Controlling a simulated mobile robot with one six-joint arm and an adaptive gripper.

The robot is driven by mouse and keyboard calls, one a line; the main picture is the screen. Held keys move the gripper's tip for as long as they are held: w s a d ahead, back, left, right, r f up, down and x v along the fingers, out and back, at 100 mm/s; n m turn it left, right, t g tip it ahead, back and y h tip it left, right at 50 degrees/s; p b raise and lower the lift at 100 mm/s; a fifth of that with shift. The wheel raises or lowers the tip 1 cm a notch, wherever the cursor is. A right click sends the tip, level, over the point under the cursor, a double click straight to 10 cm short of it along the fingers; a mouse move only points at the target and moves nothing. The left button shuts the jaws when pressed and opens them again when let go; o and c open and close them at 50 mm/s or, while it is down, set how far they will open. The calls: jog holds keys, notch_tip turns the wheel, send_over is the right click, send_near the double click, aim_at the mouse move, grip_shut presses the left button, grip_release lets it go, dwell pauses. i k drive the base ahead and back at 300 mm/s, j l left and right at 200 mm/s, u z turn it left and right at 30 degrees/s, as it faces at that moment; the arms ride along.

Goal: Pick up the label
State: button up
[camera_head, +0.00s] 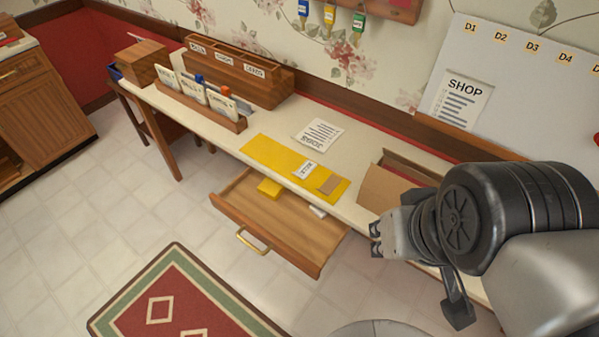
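A small white label (306,170) with dark lettering lies on the yellow mat (268,154) on the desk; its text is too small and turned to read surely. A small brown piece (329,184) lies beside it at the mat's right end. My gripper (377,240) is in front of the desk's right part, right of the open drawer and apart from the label. Two dark tips show at its left end, but I cannot tell whether it is open or shut. No held thing shows.
The open drawer (285,237) juts out below the mat and holds a yellow block (269,188) and a small white item (317,211). A paper sheet (318,134) lies behind the mat. A cardboard box (384,188) stands right of it. Wooden organizers (237,76) stand left.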

aim_at(302, 172)
jog(key=i+j+z, duration=0.15)
jog(key=j, duration=0.25)
jog(key=i+j+z, duration=0.2)
jog(key=j, duration=0.15)
jog(key=j+z, duration=0.15)
jog(key=j, duration=0.25)
jog(key=i+j+z, duration=0.15)
jog(key=j, duration=0.3)
